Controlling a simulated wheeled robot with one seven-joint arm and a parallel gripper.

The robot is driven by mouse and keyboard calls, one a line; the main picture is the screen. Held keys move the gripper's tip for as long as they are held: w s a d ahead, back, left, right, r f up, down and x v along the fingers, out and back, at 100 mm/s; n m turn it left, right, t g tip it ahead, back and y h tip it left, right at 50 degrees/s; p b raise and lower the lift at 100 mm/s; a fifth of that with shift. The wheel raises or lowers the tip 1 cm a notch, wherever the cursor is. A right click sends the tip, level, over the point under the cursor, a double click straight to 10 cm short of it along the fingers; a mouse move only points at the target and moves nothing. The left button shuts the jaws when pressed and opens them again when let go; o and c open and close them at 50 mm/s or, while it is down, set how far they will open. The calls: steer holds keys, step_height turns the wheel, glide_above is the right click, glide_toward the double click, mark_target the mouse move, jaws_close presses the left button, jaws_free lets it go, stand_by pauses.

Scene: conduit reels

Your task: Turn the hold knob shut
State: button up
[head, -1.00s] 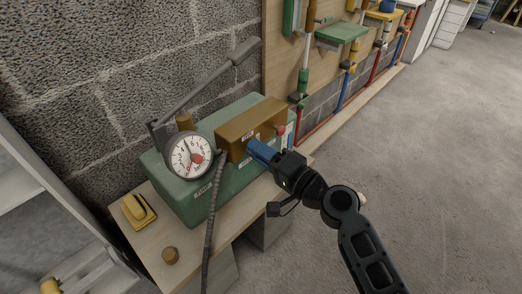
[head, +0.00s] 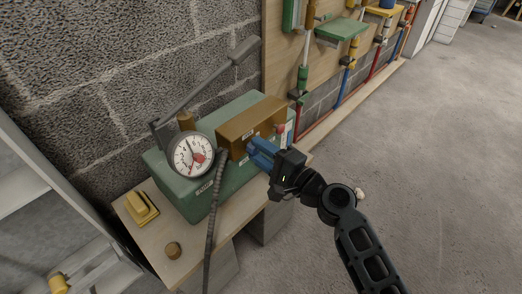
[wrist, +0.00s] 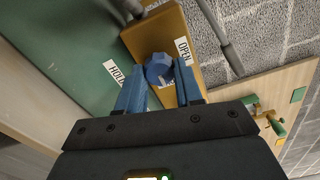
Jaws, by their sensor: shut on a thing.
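The hold knob (wrist: 158,70) is a blue faceted knob on the brown block (head: 250,119) of the green pump unit (head: 205,199). In the wrist view a HOLD label (wrist: 115,74) lies left of the knob and an OPEN label (wrist: 182,50) is at its upper right. My gripper (wrist: 160,79) has its two blue fingers on either side of the knob, shut on it. In the head view my gripper (head: 256,151) reaches the block's front face, and its fingers hide the knob.
A round gauge (head: 193,154) stands left of the block, with a dark hose (head: 212,205) hanging down. A long grey lever (head: 210,83) rises behind.

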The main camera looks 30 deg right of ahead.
steer(key=shift+d, duration=0.1)
steer(key=o, duration=1)
steer(key=shift+o, duration=0.2)
steer(key=v, duration=0.7)
steer(key=shift+s, duration=0.35)
